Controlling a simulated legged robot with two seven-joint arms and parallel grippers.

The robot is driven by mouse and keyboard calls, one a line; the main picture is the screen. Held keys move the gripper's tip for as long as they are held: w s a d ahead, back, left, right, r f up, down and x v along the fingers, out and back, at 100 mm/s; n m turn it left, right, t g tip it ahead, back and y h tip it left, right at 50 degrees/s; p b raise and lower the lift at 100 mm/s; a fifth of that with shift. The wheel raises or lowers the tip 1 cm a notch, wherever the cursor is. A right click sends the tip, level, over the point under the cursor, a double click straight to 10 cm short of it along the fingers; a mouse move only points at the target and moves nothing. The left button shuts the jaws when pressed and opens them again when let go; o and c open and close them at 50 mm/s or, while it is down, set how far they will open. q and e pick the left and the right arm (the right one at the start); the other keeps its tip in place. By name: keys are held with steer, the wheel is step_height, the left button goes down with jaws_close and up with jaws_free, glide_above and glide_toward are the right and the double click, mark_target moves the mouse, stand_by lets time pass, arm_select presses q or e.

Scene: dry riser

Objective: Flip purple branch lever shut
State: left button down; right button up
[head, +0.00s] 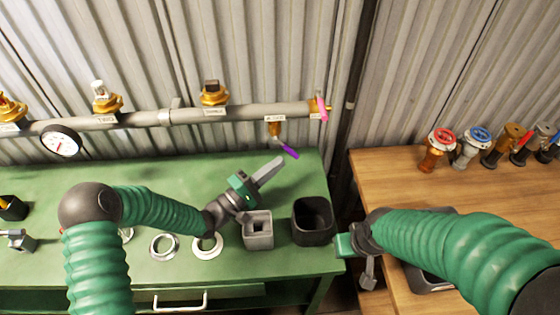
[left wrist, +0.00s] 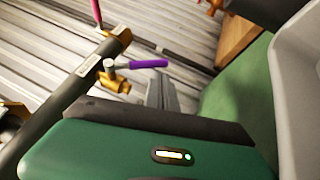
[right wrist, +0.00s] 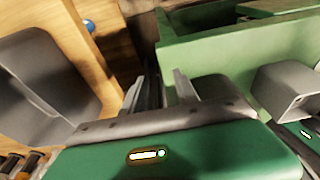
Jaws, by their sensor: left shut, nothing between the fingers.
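The purple branch lever (head: 290,152) sticks out down and to the right from a small brass branch valve (head: 274,129) under the right part of the grey pipe. In the left wrist view the purple lever (left wrist: 149,64) points right from its brass body, just beyond my fingers. My left gripper (head: 278,162) is shut and empty, its tips just below the lever in the head view; I cannot tell whether they touch it. My right gripper (right wrist: 158,80) is open and empty, low between the green bench and the wooden table.
A pink lever (head: 322,108) sits at the pipe's right end. Several spare valves (head: 438,150) line the wooden table's back (head: 400,180).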

arm_select(q)
steer(key=v, duration=1)
arm_select(e)
steer(key=shift+c, duration=0.5)
